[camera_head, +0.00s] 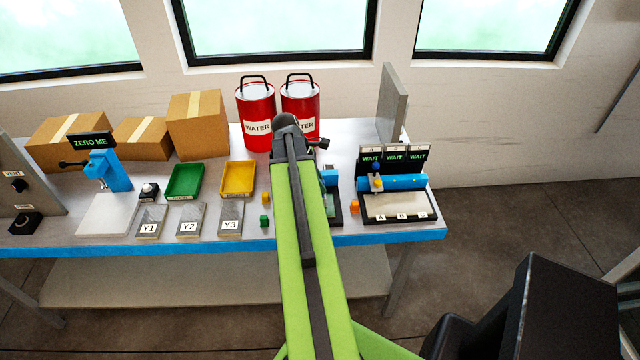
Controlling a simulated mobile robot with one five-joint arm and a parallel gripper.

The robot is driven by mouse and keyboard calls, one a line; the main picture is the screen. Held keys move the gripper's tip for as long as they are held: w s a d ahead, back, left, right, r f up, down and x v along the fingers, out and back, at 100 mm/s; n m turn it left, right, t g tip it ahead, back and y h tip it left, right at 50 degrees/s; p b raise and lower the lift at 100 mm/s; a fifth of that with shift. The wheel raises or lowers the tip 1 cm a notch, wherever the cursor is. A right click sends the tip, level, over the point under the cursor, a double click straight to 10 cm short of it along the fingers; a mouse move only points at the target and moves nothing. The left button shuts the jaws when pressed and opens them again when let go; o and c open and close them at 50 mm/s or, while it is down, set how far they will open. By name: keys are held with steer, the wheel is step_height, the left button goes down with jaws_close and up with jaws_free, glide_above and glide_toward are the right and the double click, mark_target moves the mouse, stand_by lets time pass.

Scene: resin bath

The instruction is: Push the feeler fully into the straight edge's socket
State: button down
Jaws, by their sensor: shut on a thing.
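A blue bar (408,182), which looks like the straight edge, lies across the black-framed station at the right of the bench. A small yellow piece with a blue knob (377,182) stands at the bar's left end; it may be the feeler. I cannot tell how deep it sits or see a socket. My green arm rises from the bottom centre and bends at a dark joint near the red cans. My gripper is hidden behind the arm, so its fingers and anything in them do not show.
WAIT signs (394,157) and a tall grey plate (392,103) stand behind the station. An orange cube (354,206) lies left of it. Red cans (257,116), a green tray (184,181), a yellow tray (238,179) and a blue ZERO ME stand (107,171) occupy the bench further left.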

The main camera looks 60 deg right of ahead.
steer(key=shift+f+b, duration=0.3)
steer(key=shift+f, duration=0.05)
steer(key=c, duration=1.2)
jaws_free()
steer(key=p+v, duration=1.6)
steer(key=v, duration=0.1)
steer(key=shift+r, duration=0.25)
steer(key=shift+w+a+f, duration=0.1)
steer(key=shift+w, duration=0.05)
